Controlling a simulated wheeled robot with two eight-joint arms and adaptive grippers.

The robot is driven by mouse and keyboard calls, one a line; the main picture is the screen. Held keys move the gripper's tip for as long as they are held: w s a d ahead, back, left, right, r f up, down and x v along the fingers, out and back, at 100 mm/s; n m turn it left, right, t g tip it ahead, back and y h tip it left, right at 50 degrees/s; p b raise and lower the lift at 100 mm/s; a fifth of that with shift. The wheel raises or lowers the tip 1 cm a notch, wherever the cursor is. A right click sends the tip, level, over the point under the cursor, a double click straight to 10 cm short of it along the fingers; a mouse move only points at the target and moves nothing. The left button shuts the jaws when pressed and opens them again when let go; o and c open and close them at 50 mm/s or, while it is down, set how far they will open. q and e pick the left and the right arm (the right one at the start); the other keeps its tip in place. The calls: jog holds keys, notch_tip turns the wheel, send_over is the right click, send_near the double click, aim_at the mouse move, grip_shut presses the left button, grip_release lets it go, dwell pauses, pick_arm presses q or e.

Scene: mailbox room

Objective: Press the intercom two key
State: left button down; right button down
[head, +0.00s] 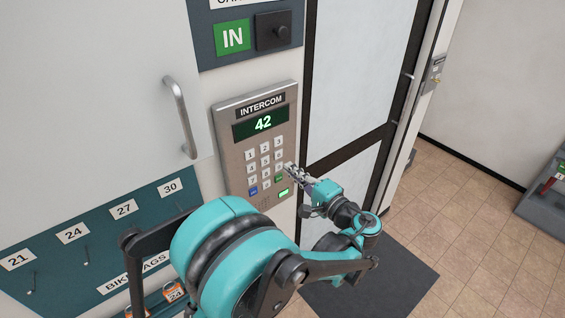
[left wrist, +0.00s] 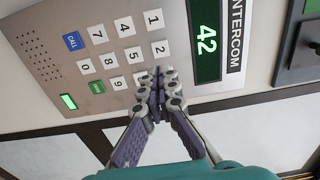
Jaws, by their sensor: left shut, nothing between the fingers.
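The intercom panel (head: 231,172) is on the wall with a lit display (head: 261,124) reading 42. Its two key (head: 265,149) is in the top row of the keypad, between the one and three keys. In the left wrist view the panel appears turned sideways and the two key (left wrist: 160,48) is fully visible. My left gripper (head: 289,168) is shut and empty at the keypad's right side. In the left wrist view its fingertips (left wrist: 160,76) are just below the two key and cover the place of the three key. Contact with the panel cannot be told.
A blue call key (left wrist: 73,40) and a green key (left wrist: 97,87) are at the keypad's bottom. A door handle (head: 181,117) stands out left of the panel. A glazed door (head: 355,70) is to the right, with a dark mat (head: 400,275) on the floor.

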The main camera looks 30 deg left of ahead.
pick_arm(q)
jog(key=v, duration=0.3)
jog(key=shift+s+d, duration=0.1)
jog(key=shift+d, duration=0.15)
pick_arm(e)
jog(key=shift+d, duration=0.15)
jog(key=shift+s, duration=0.1)
pick_arm(q)
jog(key=s, duration=0.2)
jog(key=s+a+b, duration=0.1)
jog(key=s, duration=0.2)
jog(key=shift+r, duration=0.1)
pick_arm(e)
jog(key=shift+f, duration=0.55)
